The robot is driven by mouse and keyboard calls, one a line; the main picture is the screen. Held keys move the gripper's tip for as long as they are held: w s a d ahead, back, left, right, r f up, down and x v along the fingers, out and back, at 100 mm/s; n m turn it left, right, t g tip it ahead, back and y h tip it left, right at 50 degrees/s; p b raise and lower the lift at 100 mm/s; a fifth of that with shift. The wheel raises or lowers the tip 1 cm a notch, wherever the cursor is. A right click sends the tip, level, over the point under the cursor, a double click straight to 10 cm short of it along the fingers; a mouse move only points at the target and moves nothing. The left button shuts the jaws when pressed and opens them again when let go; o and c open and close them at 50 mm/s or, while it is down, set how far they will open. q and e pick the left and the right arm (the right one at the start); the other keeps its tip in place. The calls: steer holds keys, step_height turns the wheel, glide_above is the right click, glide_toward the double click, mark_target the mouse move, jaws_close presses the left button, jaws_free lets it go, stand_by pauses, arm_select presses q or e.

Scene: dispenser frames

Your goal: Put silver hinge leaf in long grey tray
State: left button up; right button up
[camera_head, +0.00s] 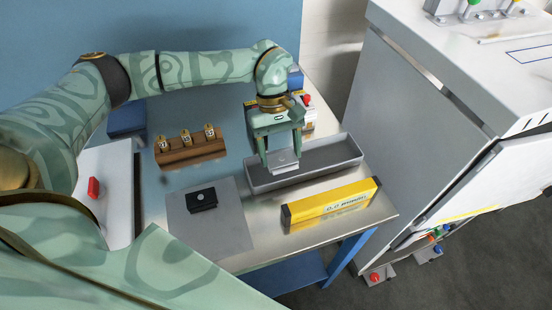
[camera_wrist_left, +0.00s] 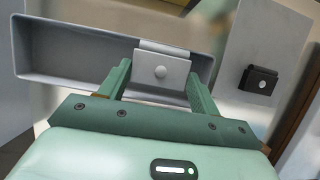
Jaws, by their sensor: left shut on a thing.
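The gap between leaf and tray floor cannot be judged exactly. My right gripper is not in view.
A black hinge block (camera_head: 201,199) lies on a grey mat (camera_head: 215,235) left of the tray. A yellow level (camera_head: 332,202) lies in front of the tray. A wooden block with several numbered pieces (camera_head: 190,150) stands behind left.

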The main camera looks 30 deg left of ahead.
mark_target(278, 173)
arm_select(q)
steer(key=shift+a+f, duration=0.4)
steer(key=shift+f, duration=0.05)
steer(key=shift+a+f, duration=0.2)
steer(key=shift+f, duration=1.6)
steer(key=shift+f+b, duration=0.1)
steer(key=shift+b, duration=0.25)
steer(key=o, duration=1.1)
steer(key=shift+o, duration=0.2)
steer(key=p+v, duration=0.1)
steer(key=v, duration=1.1)
